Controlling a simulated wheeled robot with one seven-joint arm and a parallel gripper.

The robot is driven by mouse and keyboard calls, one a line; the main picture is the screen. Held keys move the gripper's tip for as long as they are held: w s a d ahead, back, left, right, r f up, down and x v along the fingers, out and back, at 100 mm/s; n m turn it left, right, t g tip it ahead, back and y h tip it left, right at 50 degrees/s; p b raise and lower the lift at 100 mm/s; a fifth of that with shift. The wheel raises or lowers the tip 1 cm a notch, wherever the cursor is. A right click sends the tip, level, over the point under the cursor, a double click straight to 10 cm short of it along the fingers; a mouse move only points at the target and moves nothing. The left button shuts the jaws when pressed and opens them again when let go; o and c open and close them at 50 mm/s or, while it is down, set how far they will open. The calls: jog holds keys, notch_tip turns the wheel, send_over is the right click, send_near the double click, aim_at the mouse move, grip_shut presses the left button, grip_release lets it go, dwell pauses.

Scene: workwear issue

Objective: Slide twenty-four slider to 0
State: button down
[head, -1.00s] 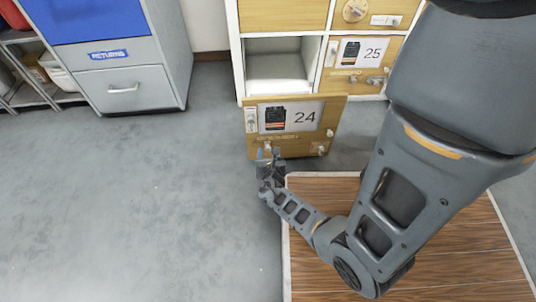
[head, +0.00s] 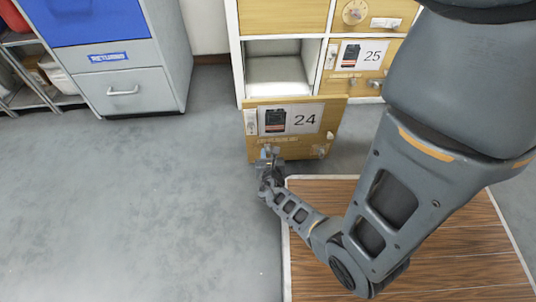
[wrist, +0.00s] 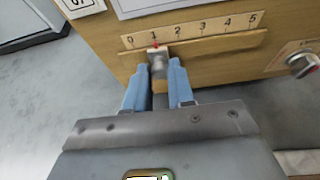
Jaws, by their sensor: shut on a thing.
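The twenty-four door (head: 290,142) is wooden and stands open in front of its compartment, with a label reading 24. Its slider scale (wrist: 195,29) runs from 0 at left to 5 at right in the wrist view. The slider knob (wrist: 158,58) is a small grey block with a red pointer at about 1. My gripper (wrist: 158,76) has its blue fingers on both sides of the knob and is shut on it. In the head view my gripper (head: 269,158) is at the door's lower left, and the knob is hard to make out there.
A round knob with red (wrist: 303,64) sits right of the scale. The open compartment (head: 278,72) looks empty. Door 25 (head: 362,56) is shut at the right. A grey returns cabinet (head: 123,85) stands at left. The floor at left is clear.

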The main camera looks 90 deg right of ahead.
dwell(0.3)
jog(key=shift+w+a+p, duration=0.15)
jog(key=shift+w+p, duration=0.2)
jog(key=shift+w, duration=1.2)
jog(key=c, duration=1)
grip_release()
jog(key=shift+o, duration=0.2)
jog(key=p, duration=0.3)
send_near(259, 148)
jog(key=v, duration=0.3)
jog(key=shift+w+r, duration=0.1)
